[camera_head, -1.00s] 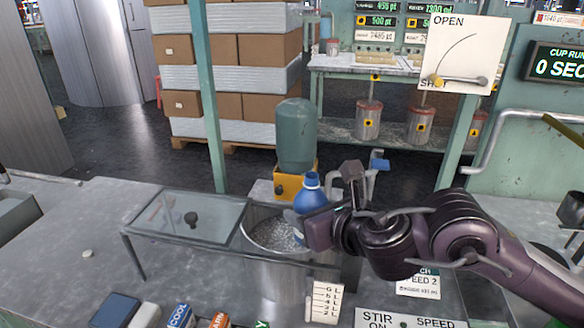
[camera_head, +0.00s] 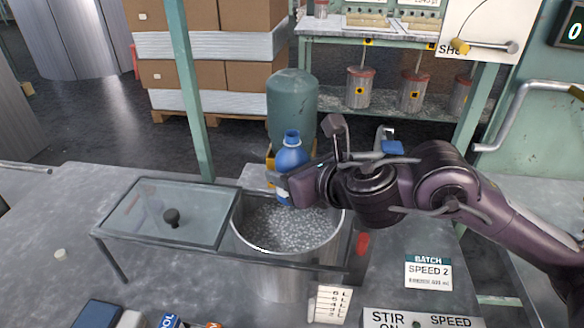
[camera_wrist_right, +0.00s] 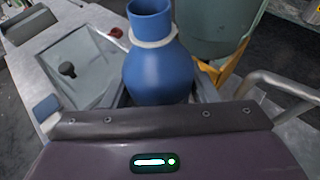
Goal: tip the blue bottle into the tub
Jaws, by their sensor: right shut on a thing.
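The blue bottle (camera_head: 291,158) is upright, with a pale ring at its neck, over the far side of the tub. My right gripper (camera_head: 284,184) is shut on it, coming in from the right. In the right wrist view the bottle (camera_wrist_right: 155,62) stands upright just beyond the gripper (camera_wrist_right: 160,120); its lower part is hidden. The tub (camera_head: 262,256) is a round metal vessel holding a grey, speckled content. The bottle's base hides part of the tub's far rim. My left gripper is not in view.
A glass lid panel (camera_head: 172,212) with a dark knob lies left of the tub. A green tank (camera_head: 292,100) stands behind the bottle. A speed sign (camera_head: 429,271) and stir panel (camera_head: 420,318) are at right. The bench at left is mostly clear.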

